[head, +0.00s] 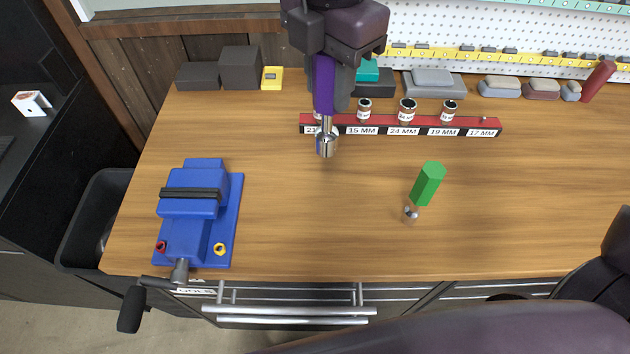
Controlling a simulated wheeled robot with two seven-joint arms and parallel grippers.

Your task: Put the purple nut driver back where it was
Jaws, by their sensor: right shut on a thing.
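My right gripper (337,82) is shut on the purple nut driver (324,85) by its handle. The driver hangs nearly upright with its shiny metal end (326,142) down. That end shows in front of the left part of the red socket rail (345,120); I cannot tell its height above the bench. A green-handled driver (428,184) stands slightly tilted on the bench, with a metal piece (410,213) at its lower end. My left gripper is not in view.
The rail has several sockets and size labels; the 17 MM spot shows only a small peg (484,119). A blue vise (200,205) with a red nut (160,246) and a yellow nut (219,249) stands at left. Blocks line the back. The bench's middle (310,220) is clear.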

